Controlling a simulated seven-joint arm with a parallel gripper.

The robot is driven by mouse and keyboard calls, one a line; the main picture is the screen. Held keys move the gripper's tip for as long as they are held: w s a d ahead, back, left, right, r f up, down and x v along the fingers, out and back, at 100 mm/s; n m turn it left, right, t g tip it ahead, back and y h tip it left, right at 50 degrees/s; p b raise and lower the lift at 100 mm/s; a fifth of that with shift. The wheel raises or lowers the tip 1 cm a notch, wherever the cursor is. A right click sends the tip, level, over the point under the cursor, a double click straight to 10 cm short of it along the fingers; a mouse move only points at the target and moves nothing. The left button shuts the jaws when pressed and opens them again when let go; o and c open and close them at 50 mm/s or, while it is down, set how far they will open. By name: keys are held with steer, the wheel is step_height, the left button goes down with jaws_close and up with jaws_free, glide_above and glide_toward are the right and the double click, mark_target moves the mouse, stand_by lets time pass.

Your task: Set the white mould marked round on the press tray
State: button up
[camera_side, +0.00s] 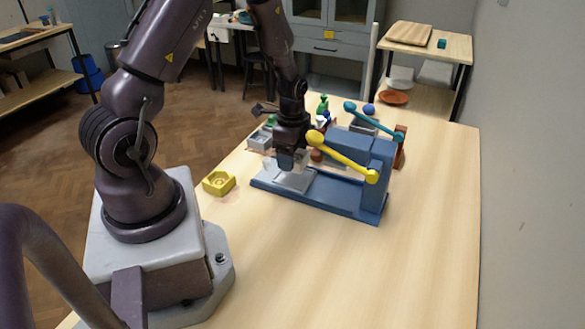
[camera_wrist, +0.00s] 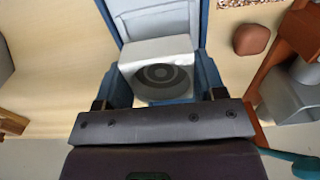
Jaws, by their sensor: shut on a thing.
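The white mould (camera_wrist: 155,52) is a pale block with a round, ringed hollow, seen in the wrist view. My gripper (camera_wrist: 160,88) is shut on it, with a finger at each side. In the side view my gripper (camera_side: 288,163) is low over the blue press (camera_side: 340,189) with the yellow lever (camera_side: 340,156). The press's pale tray (camera_side: 292,181) lies under and in front of my fingers. The tray also shows beyond the mould in the wrist view (camera_wrist: 155,20). I cannot tell whether the mould touches the tray.
A yellow mould (camera_side: 218,183) lies left of the press, and a grey mould (camera_side: 259,138) behind it. A second press with a teal lever (camera_side: 370,118) stands behind. A brown lump (camera_wrist: 251,39) lies to the right in the wrist view. The front right table is clear.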

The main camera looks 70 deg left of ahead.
mark_target(292, 176)
steer(key=shift+f, duration=1.85)
steer(key=shift+f, duration=0.15)
steer(key=o, duration=0.8)
steer(key=shift+f, duration=0.15)
steer(key=shift+o, duration=0.2)
